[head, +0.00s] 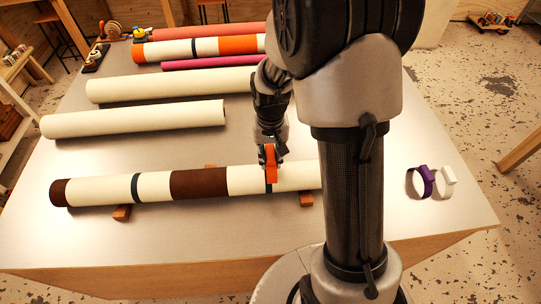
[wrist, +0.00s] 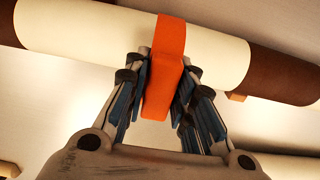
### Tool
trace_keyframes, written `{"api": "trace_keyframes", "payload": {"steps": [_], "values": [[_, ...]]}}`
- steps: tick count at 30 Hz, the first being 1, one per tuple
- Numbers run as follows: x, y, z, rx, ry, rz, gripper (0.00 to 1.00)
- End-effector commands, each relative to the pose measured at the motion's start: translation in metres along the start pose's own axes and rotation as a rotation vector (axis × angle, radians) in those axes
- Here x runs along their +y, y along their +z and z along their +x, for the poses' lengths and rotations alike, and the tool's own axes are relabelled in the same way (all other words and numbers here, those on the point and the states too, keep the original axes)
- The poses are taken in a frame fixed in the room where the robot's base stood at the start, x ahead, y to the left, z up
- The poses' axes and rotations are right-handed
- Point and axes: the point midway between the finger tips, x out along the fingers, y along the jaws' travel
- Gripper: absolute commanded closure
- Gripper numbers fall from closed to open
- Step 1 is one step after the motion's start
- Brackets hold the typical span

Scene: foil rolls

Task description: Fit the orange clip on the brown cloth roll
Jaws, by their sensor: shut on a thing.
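The brown cloth roll (head: 200,183) lies across the front of the table, cream with brown sections and thin dark bands. In the wrist view its cream part (wrist: 95,30) runs across the top, brown on both sides. My gripper (head: 269,150) is shut on the orange clip (head: 270,164), over the cream part right of the middle brown section. In the wrist view the clip (wrist: 165,75) stands between the fingers (wrist: 160,85), its far end lying across the roll. I cannot tell whether it is fully seated. My arm hides the roll's right end.
Wooden blocks (head: 122,212) support the roll. A purple clip (head: 423,182) and a white clip (head: 447,176) lie on the right. Cream rolls (head: 135,119), an orange-striped roll (head: 200,48) and a pink roll (head: 210,62) lie behind. The table's front strip is clear.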

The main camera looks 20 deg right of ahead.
Motion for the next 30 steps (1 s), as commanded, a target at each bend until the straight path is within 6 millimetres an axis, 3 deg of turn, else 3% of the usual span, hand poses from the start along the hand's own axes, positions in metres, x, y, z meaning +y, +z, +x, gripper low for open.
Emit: {"api": "trace_keyframes", "payload": {"steps": [11,30], "values": [[0.0,0.0,0.001,0.0,0.0,0.0,0.98],[0.0,0.0,0.025,0.0,0.0,0.0,0.98]]}}
